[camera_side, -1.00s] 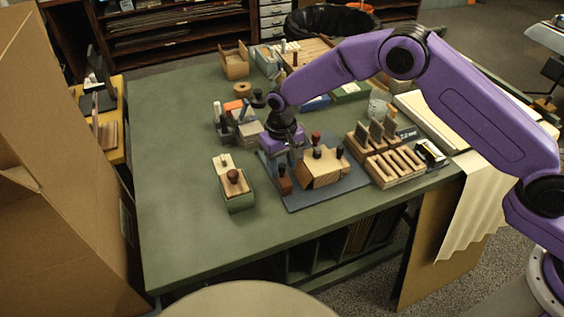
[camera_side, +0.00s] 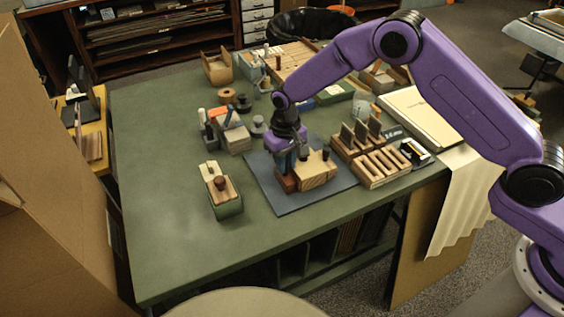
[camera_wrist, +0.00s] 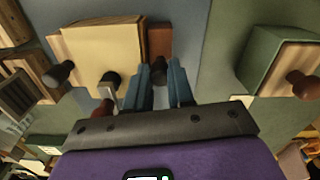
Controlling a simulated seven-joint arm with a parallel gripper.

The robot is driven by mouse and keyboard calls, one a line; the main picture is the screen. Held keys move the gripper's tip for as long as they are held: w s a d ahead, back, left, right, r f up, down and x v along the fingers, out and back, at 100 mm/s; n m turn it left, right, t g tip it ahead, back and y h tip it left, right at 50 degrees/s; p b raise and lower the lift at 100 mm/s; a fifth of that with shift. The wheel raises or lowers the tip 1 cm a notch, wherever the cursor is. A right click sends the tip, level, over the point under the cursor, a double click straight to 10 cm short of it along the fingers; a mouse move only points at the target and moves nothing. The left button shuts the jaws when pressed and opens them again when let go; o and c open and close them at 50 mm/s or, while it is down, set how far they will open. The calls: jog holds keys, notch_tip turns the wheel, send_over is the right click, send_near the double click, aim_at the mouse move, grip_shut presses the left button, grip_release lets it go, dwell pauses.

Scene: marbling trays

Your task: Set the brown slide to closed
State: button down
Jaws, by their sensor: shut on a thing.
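The brown slide (camera_side: 287,183) is a small reddish-brown block at the left end of a tan wooden block (camera_side: 316,179). In the wrist view the brown slide (camera_wrist: 160,40) lies against the side of the tan block (camera_wrist: 105,45), with no clear gap between them. My gripper (camera_side: 288,168) points down over the brown slide. Its blue-grey fingers (camera_wrist: 161,68) are around the slide's dark knob (camera_wrist: 159,72) and shut on it. The fingers hide part of the knob, and in the side view they cover part of the slide's top.
A blue-grey mat (camera_side: 265,182) lies under the blocks. A green box (camera_side: 228,208) with a wooden top and brown knob stands to the left. A slotted wooden rack (camera_side: 375,168) stands close on the right. The green table (camera_side: 160,220) is clear at front left.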

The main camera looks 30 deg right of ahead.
jog(key=c, duration=1)
grip_release()
jog(key=shift+o, duration=0.2)
notch_tip(320, 180, up, 18)
jog(key=shift+f, duration=0.25)
jog(key=shift+s, duration=0.1)
jog(key=s+d+r+n, duration=0.2)
jog(key=s+d+n, duration=0.15)
jog(key=s, duration=0.55)
jog(key=s+d+r+n, duration=0.2)
jog(key=s+d, duration=0.2)
jog(key=s, duration=0.5)
jog(key=s+d+f+n, duration=0.1)
jog(key=s+d+n, duration=0.1)
jog(key=s+d, duration=0.4)
jog(key=s+d+f+n, duration=0.1)
jog(key=s+d+n, duration=0.2)
jog(key=s+d, duration=0.4)
jog(key=s, duration=0.5)
jog(key=shift+s+d+y, duration=0.15)
jog(key=shift+d+y, duration=0.1)
jog(key=shift+y, duration=0.05)
